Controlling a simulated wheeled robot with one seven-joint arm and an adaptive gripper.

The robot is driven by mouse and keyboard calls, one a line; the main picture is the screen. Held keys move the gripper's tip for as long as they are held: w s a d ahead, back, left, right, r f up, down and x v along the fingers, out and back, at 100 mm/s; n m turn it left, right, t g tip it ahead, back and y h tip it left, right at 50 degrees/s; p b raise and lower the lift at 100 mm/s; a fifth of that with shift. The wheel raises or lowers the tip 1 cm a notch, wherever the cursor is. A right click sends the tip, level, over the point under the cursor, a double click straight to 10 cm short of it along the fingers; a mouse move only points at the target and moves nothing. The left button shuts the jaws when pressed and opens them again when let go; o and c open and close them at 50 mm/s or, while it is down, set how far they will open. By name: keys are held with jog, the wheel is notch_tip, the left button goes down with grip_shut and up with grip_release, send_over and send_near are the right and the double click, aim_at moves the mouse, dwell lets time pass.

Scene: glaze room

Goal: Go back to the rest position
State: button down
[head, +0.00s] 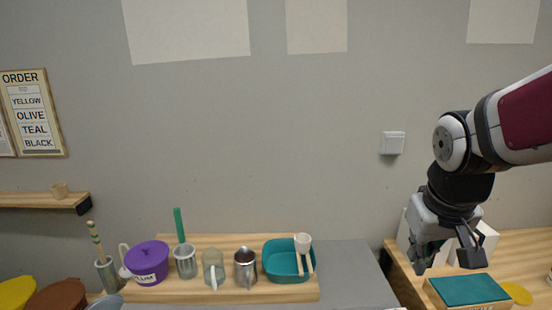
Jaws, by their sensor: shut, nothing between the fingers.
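My gripper (447,258) hangs at the right of the head view, pointing down, with my arm reaching in from the right edge. It is shut and holds nothing. It is in front of the wall, over the area of a teal-topped wooden box (468,289) on the right table. I cannot tell how far the gripper is above the box.
White blocks (488,240) stand behind my gripper. A wall shelf (40,200) juts out left.

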jog(key=s+a+r+t, duration=0.1)
jog(key=s+a+r, duration=0.1)
jog(key=s, duration=0.4)
jog(key=s+a+r+t+y, duration=0.1)
jog(key=s+a+r, duration=0.1)
jog(key=s, duration=0.4)
jog(key=shift+a+r, duration=0.2)
jog(key=shift+a, duration=0.55)
jog(key=shift+w, duration=0.15)
